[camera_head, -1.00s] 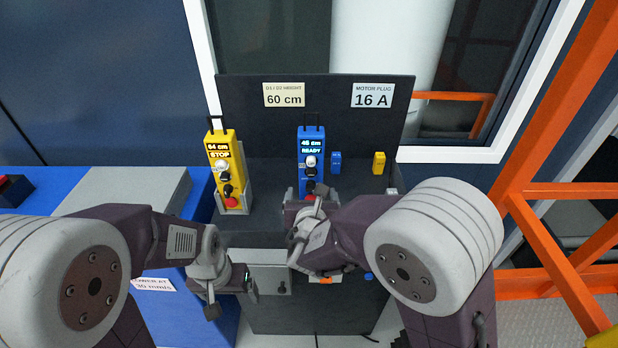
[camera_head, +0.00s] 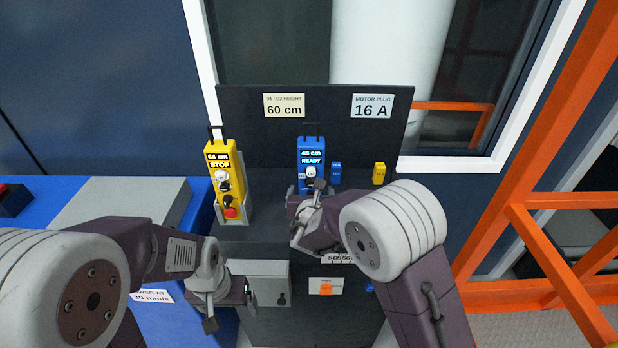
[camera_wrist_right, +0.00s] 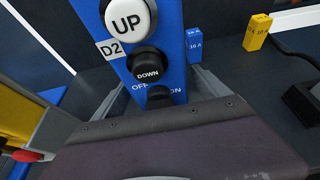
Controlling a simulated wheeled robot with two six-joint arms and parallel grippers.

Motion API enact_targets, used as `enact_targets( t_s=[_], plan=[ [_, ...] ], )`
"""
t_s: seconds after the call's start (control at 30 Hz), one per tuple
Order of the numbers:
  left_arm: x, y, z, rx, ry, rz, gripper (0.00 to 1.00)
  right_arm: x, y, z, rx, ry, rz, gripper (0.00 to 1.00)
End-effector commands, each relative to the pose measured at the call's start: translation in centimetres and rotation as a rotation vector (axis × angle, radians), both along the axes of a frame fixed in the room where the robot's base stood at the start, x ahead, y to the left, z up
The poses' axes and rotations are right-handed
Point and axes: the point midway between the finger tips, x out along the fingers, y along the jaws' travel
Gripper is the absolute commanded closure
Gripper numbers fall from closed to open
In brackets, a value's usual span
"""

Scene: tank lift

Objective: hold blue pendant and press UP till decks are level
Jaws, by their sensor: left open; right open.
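The blue pendant (camera_head: 311,150) stands upright in a cradle on the dark shelf; its display shows READY and a height that looks like 45 cm. The right wrist view shows its white UP button (camera_wrist_right: 131,16), black DOWN button (camera_wrist_right: 148,66) and D2 label. My right gripper (camera_head: 305,196) is open in front of the pendant's lower part, hiding it in the head view; I cannot tell whether they touch. My left gripper (camera_head: 246,291) is open and empty, low, beside a grey box. The yellow pendant (camera_head: 225,168) stands at left, showing 64 cm and STOP.
A sign reading 60 cm (camera_head: 284,106) and a 16 A sign (camera_head: 372,107) are on the back panel. Small blue plug (camera_head: 336,173) and yellow plug (camera_head: 379,173) stand right of the pendant. An orange frame (camera_head: 520,200) rises at right. The grey box (camera_head: 268,283) is below the shelf.

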Motion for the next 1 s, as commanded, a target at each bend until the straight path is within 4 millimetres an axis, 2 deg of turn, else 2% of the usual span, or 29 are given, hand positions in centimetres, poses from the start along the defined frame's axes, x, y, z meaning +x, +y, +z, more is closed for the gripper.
enact_targets(
  t_s=[0.17, 0.3, 0.37, 1.0],
  plan=[
    [0.00, 0.00, 0.00, 0.000, 0.000, 0.000, 0.15, 0.00, 0.00, 0.00, 0.000, 0.000, 0.000, 0.15],
    [0.00, 0.00, 0.00, 0.000, 0.000, 0.000, 0.15, -0.02, 0.00, 0.00, 0.000, 0.000, 0.000, 0.53],
    [0.00, 0.00, -0.01, 0.000, 0.000, 0.000, 0.15, -0.02, 0.01, 0.00, 0.000, 0.000, 0.000, 0.69],
    [0.00, 0.00, -0.01, 0.000, 0.000, 0.000, 0.15, -0.03, 0.01, 0.00, 0.000, 0.000, 0.000, 0.69]
  ],
)
